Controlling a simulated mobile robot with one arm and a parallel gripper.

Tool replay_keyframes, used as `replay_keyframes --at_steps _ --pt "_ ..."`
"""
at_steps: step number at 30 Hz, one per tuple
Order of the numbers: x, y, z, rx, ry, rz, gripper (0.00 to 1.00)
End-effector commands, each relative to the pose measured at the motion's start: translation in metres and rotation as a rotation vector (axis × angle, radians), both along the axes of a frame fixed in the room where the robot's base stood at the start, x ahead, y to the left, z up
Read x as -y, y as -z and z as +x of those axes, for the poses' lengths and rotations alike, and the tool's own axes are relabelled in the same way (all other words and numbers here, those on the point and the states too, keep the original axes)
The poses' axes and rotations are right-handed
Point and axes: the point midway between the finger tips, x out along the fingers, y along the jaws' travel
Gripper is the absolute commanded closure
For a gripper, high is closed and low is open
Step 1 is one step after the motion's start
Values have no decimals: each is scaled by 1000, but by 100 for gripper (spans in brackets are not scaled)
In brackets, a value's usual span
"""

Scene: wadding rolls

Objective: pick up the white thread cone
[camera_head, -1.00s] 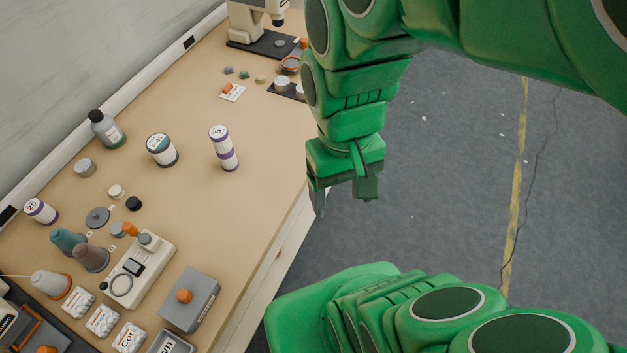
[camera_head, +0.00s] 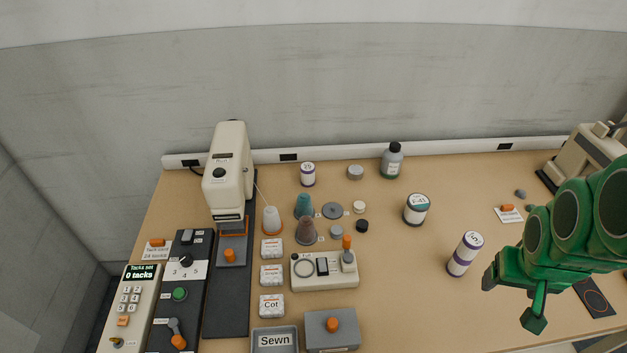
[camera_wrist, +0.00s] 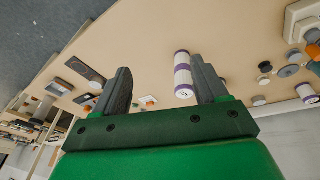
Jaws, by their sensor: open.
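The white thread cone (camera_head: 272,220) stands on an orange base on the table, just right of the tall cream machine, with a thread running up from it toward the machine. A teal cone (camera_head: 304,206) and a brown cone (camera_head: 307,231) stand to its right. My gripper (camera_head: 511,300) is at the right of the head view, far from the white cone. In the wrist view my gripper (camera_wrist: 160,88) has its two fingers apart with nothing held between them. A purple-banded white roll (camera_wrist: 183,75) shows beyond the right finger.
The cream machine (camera_head: 229,165) rises close left of the white cone. A wall runs behind.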

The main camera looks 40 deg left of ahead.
Motion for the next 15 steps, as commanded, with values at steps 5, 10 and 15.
replay_keyframes --at_steps 5,10,15 --pt "-60 22 38 103 -150 39 27" --pt "-126 40 62 197 -292 99 27" --pt "-197 59 70 279 -433 178 27"
